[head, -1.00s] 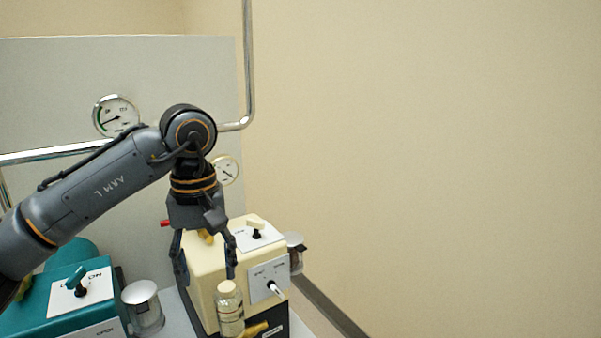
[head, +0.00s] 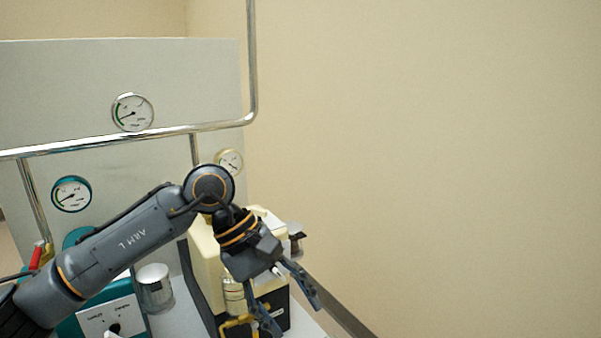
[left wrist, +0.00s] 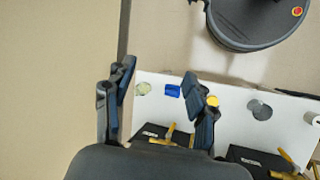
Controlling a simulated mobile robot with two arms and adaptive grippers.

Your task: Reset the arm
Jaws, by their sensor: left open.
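My left arm comes in from the left in the head view. My left gripper (head: 293,314) hangs in front of the cream machine (head: 204,265) with its fingers spread and nothing between them. In the left wrist view the two fingers of the left gripper (left wrist: 158,78) are also apart and empty. The gripper and wrist hide much of the cream machine's front and top. A clear jar (head: 233,300) stands close beside the gripper, partly hidden. My right gripper is not in view.
A teal machine (head: 122,315) and a metal canister (head: 154,287) stand left of the gripper. A chrome pipe (head: 130,140) runs across a grey panel (head: 90,75) with gauges. The space to the right, before the beige wall, is clear.

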